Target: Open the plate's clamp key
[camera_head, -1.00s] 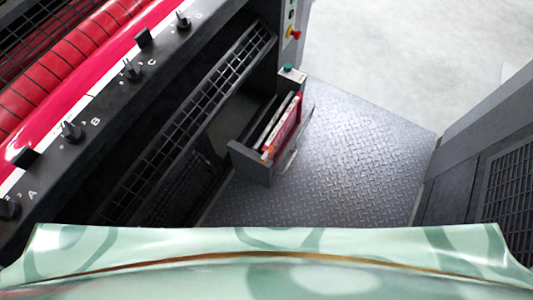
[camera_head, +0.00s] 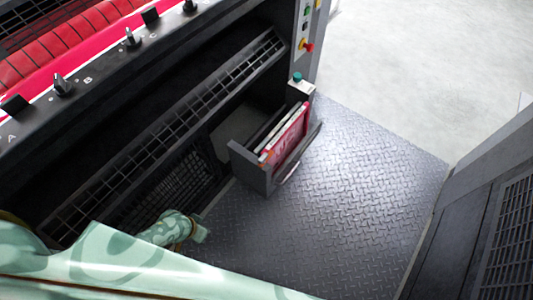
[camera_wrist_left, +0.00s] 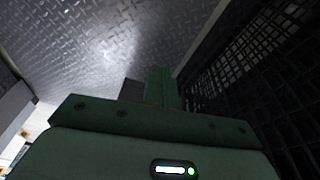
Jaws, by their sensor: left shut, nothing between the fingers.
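Small dark keys stand along the black rail of the ink unit in the head view, one (camera_head: 62,86) near the letter B and another (camera_head: 131,40) farther along. I cannot tell which of them, if any, is the plate's clamp key. My left gripper (camera_head: 201,233) is low at the lower left of the head view, above the tread-plate floor and well apart from the rail. In the left wrist view the left gripper (camera_wrist_left: 162,88) is shut and empty, over the floor beside a dark grille. My right gripper is not in view.
An open drawer (camera_head: 257,172) with red-covered flat items juts over the tread-plate floor (camera_head: 350,180). A grid guard (camera_head: 165,135) runs below the rail. A control panel with a red knob (camera_head: 306,46) stands behind. A grey cabinet (camera_head: 480,215) bounds the right; floor between is clear.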

